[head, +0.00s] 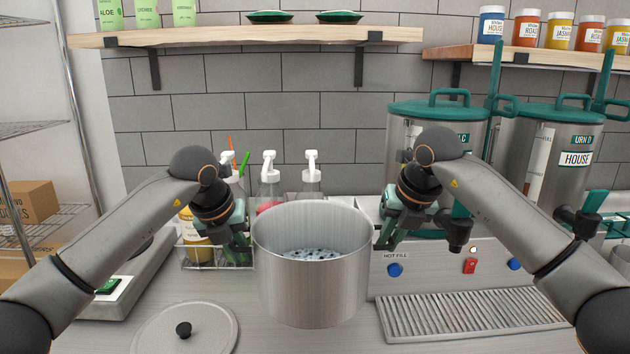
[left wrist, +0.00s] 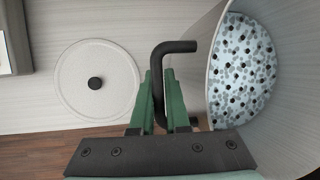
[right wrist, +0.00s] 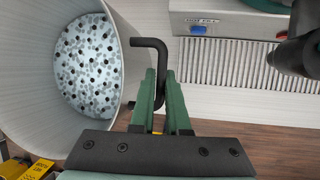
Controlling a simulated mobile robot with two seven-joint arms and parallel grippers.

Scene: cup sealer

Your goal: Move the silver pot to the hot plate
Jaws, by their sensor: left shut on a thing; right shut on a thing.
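The silver pot (head: 312,285) is in the middle of the head view, upright, with pale liquid and many dark pearls inside. My left gripper (head: 240,245) is at its left side, and in the left wrist view (left wrist: 160,95) its green fingers are shut on the pot's black left handle (left wrist: 172,47). My right gripper (head: 385,235) is at its right side, and in the right wrist view (right wrist: 163,90) its fingers are shut on the black right handle (right wrist: 150,43). Whether the pot's base touches the counter is hard to tell. I cannot make out a hot plate for certain.
A round lid (head: 185,330) with a black knob lies on the counter at front left. A grey device (head: 120,285) stands at far left. A wire rack (head: 210,258) with bottles is behind the pot. Right are a drip grate (head: 470,315) and two urns (head: 550,150).

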